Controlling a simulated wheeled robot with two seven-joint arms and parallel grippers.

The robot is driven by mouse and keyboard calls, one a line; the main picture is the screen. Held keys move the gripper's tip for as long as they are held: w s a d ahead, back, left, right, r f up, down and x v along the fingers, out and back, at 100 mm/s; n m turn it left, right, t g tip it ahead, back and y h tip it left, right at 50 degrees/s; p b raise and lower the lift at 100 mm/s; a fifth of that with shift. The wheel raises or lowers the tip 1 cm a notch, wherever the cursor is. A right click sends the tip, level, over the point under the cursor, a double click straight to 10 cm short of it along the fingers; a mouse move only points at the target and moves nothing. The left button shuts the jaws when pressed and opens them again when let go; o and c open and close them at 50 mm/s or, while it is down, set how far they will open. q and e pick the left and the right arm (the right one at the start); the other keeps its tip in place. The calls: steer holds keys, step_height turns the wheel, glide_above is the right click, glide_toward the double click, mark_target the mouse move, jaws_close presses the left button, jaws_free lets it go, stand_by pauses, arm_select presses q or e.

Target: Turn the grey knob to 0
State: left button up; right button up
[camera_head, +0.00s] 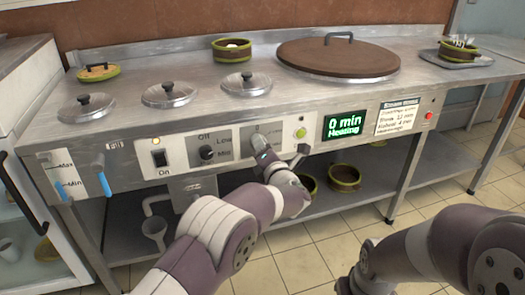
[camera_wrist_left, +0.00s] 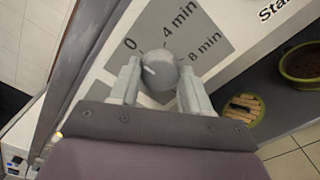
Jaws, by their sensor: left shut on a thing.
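The grey knob (camera_wrist_left: 158,70) shows in the left wrist view on a grey dial plate (camera_wrist_left: 212,38) marked 0, 4 min and 8 min. Its white pointer line points to the left of the picture, roughly toward the 0 side; whether it lines up exactly I cannot tell. My left gripper (camera_wrist_left: 158,88) is shut on the knob, with one finger on each side. In the head view my left gripper (camera_head: 272,160) is at the front panel and largely hides the knob.
A green-lit display (camera_head: 344,125) reads "0 min Heating". To the left are a black Off/Low/Mid knob (camera_head: 207,152) and an On switch (camera_head: 160,158). A green button (camera_head: 301,132) sits close right of my left gripper. Pots (camera_head: 344,176) stand on the lower shelf.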

stand_by(0.3)
arm_select(q)
steer(key=o, duration=1)
steer(key=shift+o, duration=0.2)
steer(key=p+v, duration=0.4)
steer(key=v, duration=0.8)
steer(key=shift+s+p, duration=0.3)
steer(key=shift+s, duration=0.05)
steer(key=shift+d, duration=0.1)
